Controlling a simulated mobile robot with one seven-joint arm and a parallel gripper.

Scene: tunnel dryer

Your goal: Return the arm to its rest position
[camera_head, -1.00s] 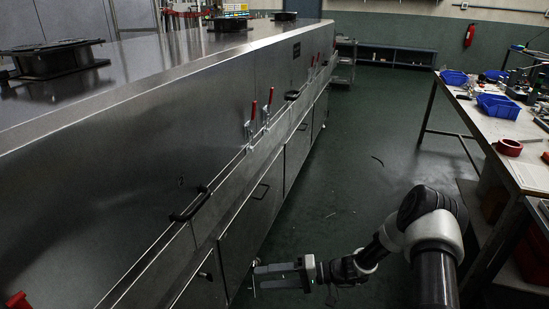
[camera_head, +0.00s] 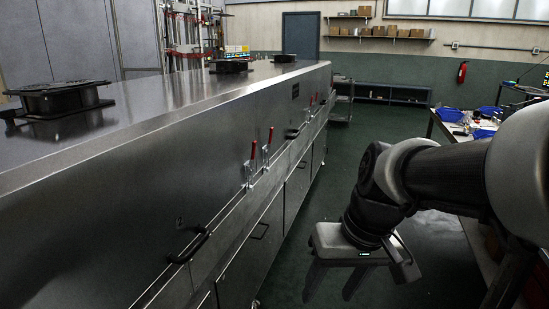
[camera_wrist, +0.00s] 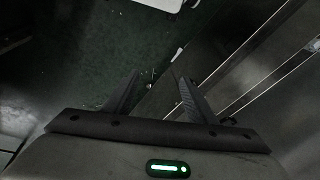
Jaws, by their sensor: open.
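My gripper (camera_head: 333,281) hangs in the lower right of the head view, pointing down over the green floor, to the right of the dryer. My arm is folded up close to the camera on the right side.
Red-handled clamps (camera_head: 252,160) and a black door handle (camera_head: 190,247) stick out from the dryer's side. A workbench with blue bins (camera_head: 483,134) stands on the right, partly hidden by my arm. The aisle floor (camera_head: 325,195) between them is clear.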

